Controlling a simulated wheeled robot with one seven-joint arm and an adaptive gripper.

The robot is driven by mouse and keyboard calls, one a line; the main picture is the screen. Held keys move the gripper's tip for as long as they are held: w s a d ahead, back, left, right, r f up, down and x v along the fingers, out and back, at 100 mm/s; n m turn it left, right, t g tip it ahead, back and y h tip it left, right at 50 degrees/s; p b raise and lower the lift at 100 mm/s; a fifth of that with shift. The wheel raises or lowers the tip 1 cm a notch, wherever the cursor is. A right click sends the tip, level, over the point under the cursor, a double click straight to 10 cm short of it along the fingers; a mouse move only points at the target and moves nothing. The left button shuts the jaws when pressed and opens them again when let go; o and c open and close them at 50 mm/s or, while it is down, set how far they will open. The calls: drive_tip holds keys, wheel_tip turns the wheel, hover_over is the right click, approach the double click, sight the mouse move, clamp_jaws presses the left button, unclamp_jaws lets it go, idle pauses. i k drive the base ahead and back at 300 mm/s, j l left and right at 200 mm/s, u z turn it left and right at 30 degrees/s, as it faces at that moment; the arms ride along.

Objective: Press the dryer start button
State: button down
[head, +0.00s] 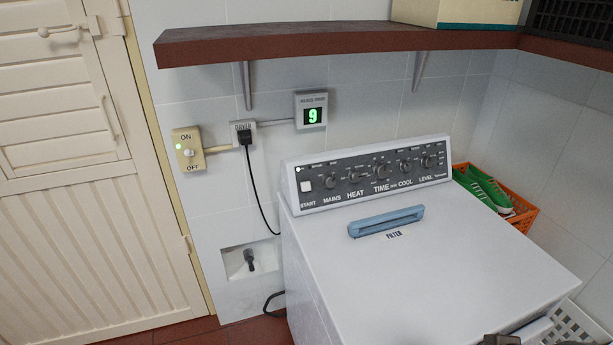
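The white dryer (400,270) stands at the lower right, with a dark, tilted control panel along its back. Dials for mains, heat, time and level run to the right of the button. Nothing covers the button. Only small dark parts show at the bottom right edge, well away from the button. They may be my gripper (548,341), but too little shows to tell its opening.
A brown shelf (330,42) overhangs the panel. A switch (188,150) with a green light, a plugged-in cord (258,195) and a display (312,112) reading 9 are on the wall. An orange basket (520,222) with green shoes (488,190) stands right of the dryer.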

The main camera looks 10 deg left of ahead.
sight(305, 186)
drive_tip(key=k, duration=0.55)
drive_tip(key=k+z, duration=0.1)
drive_tip(key=z, duration=1.25)
drive_tip(key=k+j, duration=0.1)
drive_tip(key=j, duration=0.45)
drive_tip(key=k+j, duration=0.1)
drive_tip(key=j, duration=1)
drive_tip(key=k+j, duration=0.15)
drive_tip(key=j, duration=0.4)
drive_tip(key=k+j, duration=0.1)
drive_tip(key=j, duration=0.45)
drive_tip(key=k+j, duration=0.1)
drive_tip(key=j, duration=0.45)
